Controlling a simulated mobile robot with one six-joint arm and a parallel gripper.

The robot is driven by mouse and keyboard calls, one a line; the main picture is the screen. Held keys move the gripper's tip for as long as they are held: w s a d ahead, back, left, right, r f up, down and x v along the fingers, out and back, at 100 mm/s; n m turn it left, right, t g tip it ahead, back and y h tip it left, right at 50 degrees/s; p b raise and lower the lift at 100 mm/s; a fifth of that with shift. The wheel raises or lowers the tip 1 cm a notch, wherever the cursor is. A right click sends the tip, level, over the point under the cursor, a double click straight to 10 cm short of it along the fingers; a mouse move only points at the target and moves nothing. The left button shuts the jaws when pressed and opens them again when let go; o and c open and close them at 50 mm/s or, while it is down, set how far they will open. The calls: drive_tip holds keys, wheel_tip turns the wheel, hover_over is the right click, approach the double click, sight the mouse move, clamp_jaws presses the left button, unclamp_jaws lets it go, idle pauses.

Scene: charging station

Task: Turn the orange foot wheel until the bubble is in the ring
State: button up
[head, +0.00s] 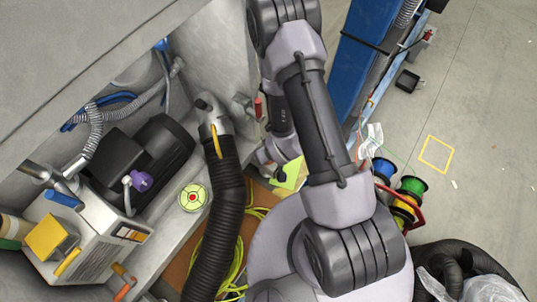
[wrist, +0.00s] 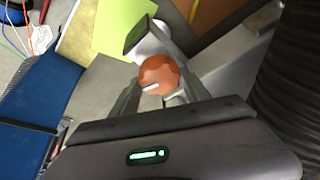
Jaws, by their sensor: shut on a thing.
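The orange foot wheel (wrist: 160,72) is a round knob with a white mark near its lower edge, seen in the wrist view. My gripper (wrist: 162,91) is shut on it, with a grey finger on either side. In the head view my arm hides the wheel and the fingertips. A round yellow-green disc (head: 193,197) with a red centre and a dark ring, seemingly the level, lies on the grey ledge left of the black hose. I cannot make out a separate bubble in it.
A thick black corrugated hose (head: 222,215) runs close left of my arm and shows at the right of the wrist view (wrist: 292,85). A yellow-green sheet (wrist: 122,28) lies beyond the wheel. Coloured cable spools (head: 408,190) and a blue post (head: 358,60) stand right of my arm.

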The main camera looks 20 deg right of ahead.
drive_tip(key=shift+m+h+b, duration=0.4)
drive_tip(key=shift+m+b, duration=0.15)
drive_tip(key=shift+m, duration=0.45)
drive_tip(key=o, duration=1.1)
drive_tip(key=shift+r, duration=0.1)
drive_tip(key=p+v, duration=1.5)
drive_tip(key=v, duration=0.2)
drive_tip(key=shift+s+r+p, duration=0.1)
drive_tip(key=shift+p, duration=0.25)
